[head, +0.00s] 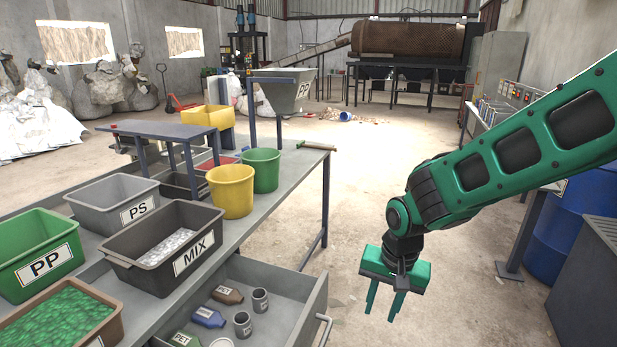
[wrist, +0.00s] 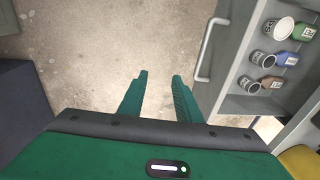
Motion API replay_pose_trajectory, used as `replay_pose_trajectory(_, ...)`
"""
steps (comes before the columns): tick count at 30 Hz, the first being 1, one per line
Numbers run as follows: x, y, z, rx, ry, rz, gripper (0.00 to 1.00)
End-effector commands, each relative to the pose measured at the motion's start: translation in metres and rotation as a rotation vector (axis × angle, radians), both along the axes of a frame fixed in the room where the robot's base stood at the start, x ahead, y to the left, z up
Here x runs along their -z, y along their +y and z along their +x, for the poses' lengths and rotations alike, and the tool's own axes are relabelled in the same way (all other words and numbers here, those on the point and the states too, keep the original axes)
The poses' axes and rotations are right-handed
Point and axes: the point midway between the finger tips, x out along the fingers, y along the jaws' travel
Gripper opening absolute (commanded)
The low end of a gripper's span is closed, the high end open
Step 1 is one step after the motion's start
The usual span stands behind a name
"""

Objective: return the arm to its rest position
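My gripper (head: 383,299) is green and hangs from my arm, pointing down over bare floor, to the right of the open drawer. In the wrist view my gripper (wrist: 160,80) shows two green fingers held apart, with only concrete floor between them. It is open and empty. My arm reaches in from the right edge of the head view, bent downward at the wrist.
An open drawer (head: 312,308) with a handle (wrist: 209,48) holds several bottles and cups. The bench (head: 262,208) above carries bins and yellow and green buckets. A blue barrel (head: 567,232) and a grey bin (head: 590,285) stand at right. The middle floor is clear.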

Motion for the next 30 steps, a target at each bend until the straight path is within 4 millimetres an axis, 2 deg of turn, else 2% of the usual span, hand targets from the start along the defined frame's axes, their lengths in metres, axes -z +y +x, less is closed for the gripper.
replay_pose_trajectory(1, -0.014, -0.033, -0.006, 0.021, -0.008, -0.028, 0.31)
replay_pose_trajectory(6, -0.048, -0.125, -0.045, 0.064, 0.014, -0.098, 0.31)
replay_pose_trajectory(9, -0.065, -0.168, -0.078, 0.094, 0.036, -0.115, 0.31)
replay_pose_trajectory(12, -0.078, -0.202, -0.117, 0.119, 0.059, -0.115, 0.31)
replay_pose_trajectory(15, -0.086, -0.224, -0.155, 0.141, 0.079, -0.099, 0.31)
replay_pose_trajectory(18, -0.091, -0.236, -0.185, 0.152, 0.094, -0.077, 0.31)
replay_pose_trajectory(21, -0.092, -0.242, -0.206, 0.158, 0.104, -0.058, 0.31)
replay_pose_trajectory(24, -0.093, -0.244, -0.216, 0.159, 0.108, -0.046, 0.31)
replay_pose_trajectory(30, -0.093, -0.244, -0.218, 0.158, 0.110, -0.043, 0.31)
